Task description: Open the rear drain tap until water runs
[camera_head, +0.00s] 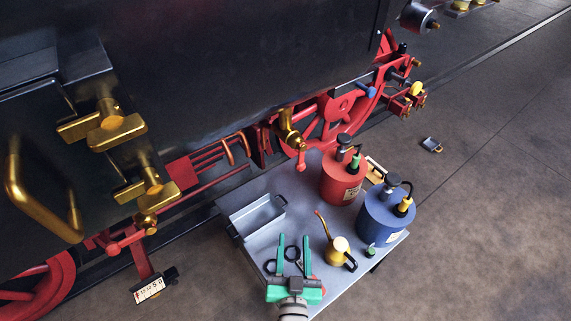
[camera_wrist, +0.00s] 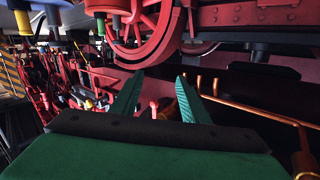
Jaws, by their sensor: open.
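One brass tap (camera_head: 291,130) with a red-ended lever hangs below the dark locomotive side, above the far end of the grey cart. A second brass tap (camera_head: 146,222) with a red lever sits lower left. I cannot tell from the pictures which is the rear one. No running water shows at either. My gripper (camera_head: 293,240) has green fingers, open and empty, over the near part of the cart, apart from both taps. In the wrist view, my gripper (camera_wrist: 160,84) points toward red running gear; a brass tap (camera_wrist: 184,98) shows partly behind the right finger.
The grey cart (camera_head: 232,205) carries an open metal tray (camera_head: 262,216), a red can (camera_head: 344,180), a blue can (camera_head: 386,212) and a brass oil can (camera_head: 337,245). A padlock (camera_head: 432,145) lies on the floor. Copper pipes (camera_wrist: 255,112) run at right.

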